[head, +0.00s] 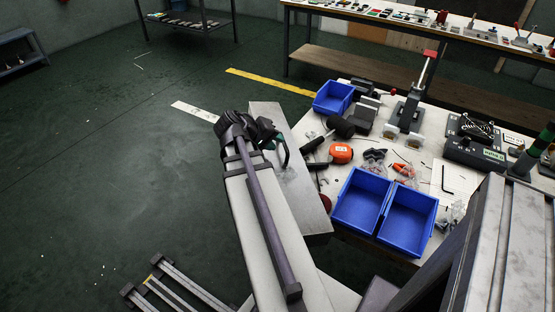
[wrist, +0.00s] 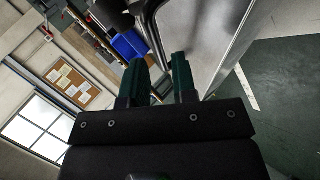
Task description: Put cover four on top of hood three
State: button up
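A long grey metal box-like piece (head: 300,190) lies along the table's left edge in the head view; I read no number on it and cannot tell whether it is cover four or hood three. A dark curved handle (head: 285,155) rises from it. My gripper (head: 271,143) is at this handle. In the wrist view the green fingertips (wrist: 162,72) stand apart, and the dark handle (wrist: 152,28) runs down to the gap between them. Whether they press on it I cannot tell. The piece's pale face (wrist: 212,35) shows beyond the fingers. No second hood or cover is clearly recognisable.
The table right of the piece holds blue bins (head: 333,97), an orange tape measure (head: 341,153), a dark mallet (head: 340,127) and several tools. A back bench (head: 455,30) and a shelf (head: 190,20) stand farther off. The green floor (head: 120,170) at left is mostly clear.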

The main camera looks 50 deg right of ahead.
aim_at(281, 154)
jog(key=b+x, duration=0.3)
jog(key=x, duration=0.2)
jog(key=shift+d, duration=0.1)
jog(key=shift+r, duration=0.15)
grip_shut()
